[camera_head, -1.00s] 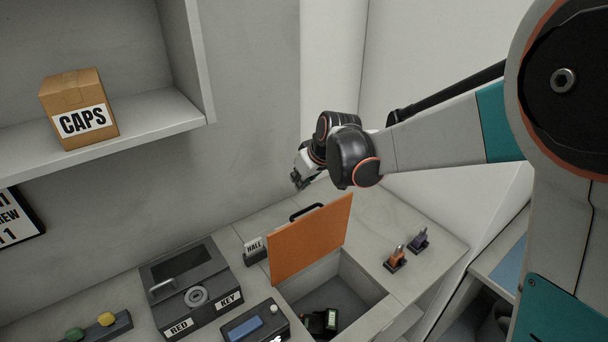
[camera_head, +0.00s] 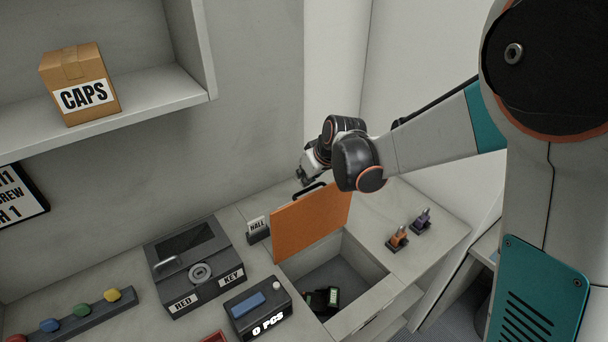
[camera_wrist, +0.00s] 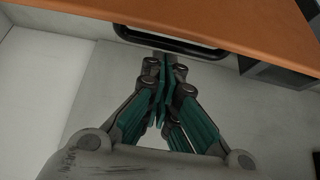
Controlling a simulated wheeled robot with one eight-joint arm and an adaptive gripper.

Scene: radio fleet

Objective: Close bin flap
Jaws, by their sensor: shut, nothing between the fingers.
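The orange bin flap (camera_head: 311,222) stands open and nearly upright at the back edge of the bin (camera_head: 345,318), whose grey well is uncovered. A black handle (camera_head: 308,190) sits on the flap's upper back side. In the wrist view the flap's edge (camera_wrist: 200,22) crosses the top, with the black handle (camera_wrist: 172,43) just below it. My gripper (camera_head: 303,178) is behind the flap near the handle. In the wrist view its teal fingers (camera_wrist: 163,70) are together and empty, tips close to the handle; I cannot tell whether they touch.
Dark items with green parts (camera_head: 322,299) lie in the bin. Orange (camera_head: 397,240) and purple (camera_head: 421,221) pieces stand right of it. A HALL sign (camera_head: 257,229), a dark RED/KEY box (camera_head: 196,265) and a counter (camera_head: 258,308) stand to the left.

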